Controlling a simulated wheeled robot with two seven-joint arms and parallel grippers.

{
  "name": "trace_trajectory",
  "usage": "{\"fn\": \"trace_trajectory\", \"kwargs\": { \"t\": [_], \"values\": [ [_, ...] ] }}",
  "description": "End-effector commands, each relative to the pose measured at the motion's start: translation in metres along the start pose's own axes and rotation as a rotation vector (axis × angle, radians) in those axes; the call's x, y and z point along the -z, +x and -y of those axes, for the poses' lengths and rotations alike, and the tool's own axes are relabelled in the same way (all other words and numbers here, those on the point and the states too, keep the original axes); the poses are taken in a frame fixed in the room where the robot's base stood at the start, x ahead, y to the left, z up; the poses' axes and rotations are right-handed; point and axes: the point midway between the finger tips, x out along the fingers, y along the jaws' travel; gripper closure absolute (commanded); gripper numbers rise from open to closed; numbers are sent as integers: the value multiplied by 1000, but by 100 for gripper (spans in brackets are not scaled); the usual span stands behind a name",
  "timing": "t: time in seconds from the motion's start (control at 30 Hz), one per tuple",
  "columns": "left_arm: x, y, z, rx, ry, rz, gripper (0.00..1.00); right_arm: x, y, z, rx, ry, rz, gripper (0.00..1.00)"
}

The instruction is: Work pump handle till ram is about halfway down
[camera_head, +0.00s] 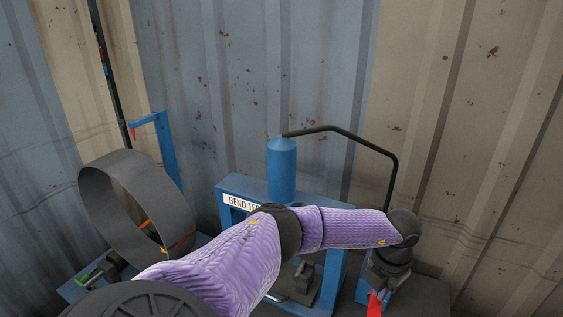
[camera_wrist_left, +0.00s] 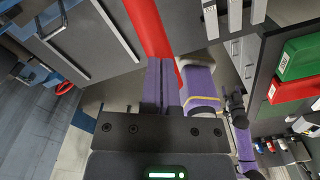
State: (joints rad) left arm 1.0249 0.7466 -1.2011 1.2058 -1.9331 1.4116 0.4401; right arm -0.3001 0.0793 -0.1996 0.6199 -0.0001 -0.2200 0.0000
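The blue press frame (camera_head: 240,187), with a "BEND TE..." label, stands against the wall. Its blue cylinder (camera_head: 282,170) rises from the top beam. My left arm crosses in front of the press and hides the ram, so its height cannot be told. The red pump handle (camera_head: 375,304) shows below my left wrist at lower right. In the left wrist view the handle (camera_wrist_left: 150,28) runs past the fingertips and behind the fingers. My left gripper (camera_wrist_left: 161,62) has its two fingers together, close to the handle; contact cannot be told. My right gripper is not in view.
A large grey pipe ring (camera_head: 90,195) stands at left near a blue post (camera_head: 166,150). A black hose (camera_head: 345,131) arches from the cylinder to the right. Corrugated walls close off the back. Green (camera_wrist_left: 300,57) and red (camera_wrist_left: 295,89) boxes show in the left wrist view.

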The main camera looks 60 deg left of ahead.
Motion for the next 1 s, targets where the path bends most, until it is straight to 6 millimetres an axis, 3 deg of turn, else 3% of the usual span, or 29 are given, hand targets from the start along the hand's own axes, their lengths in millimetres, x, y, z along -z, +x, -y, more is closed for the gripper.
{"fn": "trace_trajectory", "kwargs": {
  "t": [0.23,0.37,0.7,1.0],
  "values": [
    [5,21,3,-1,1,-1,100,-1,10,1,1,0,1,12],
    [4,12,2,-1,0,0,100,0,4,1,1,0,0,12],
    [-4,-42,-2,0,0,1,100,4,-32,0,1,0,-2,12],
    [-5,-42,-3,0,0,0,100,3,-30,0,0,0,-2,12]
  ]
}}
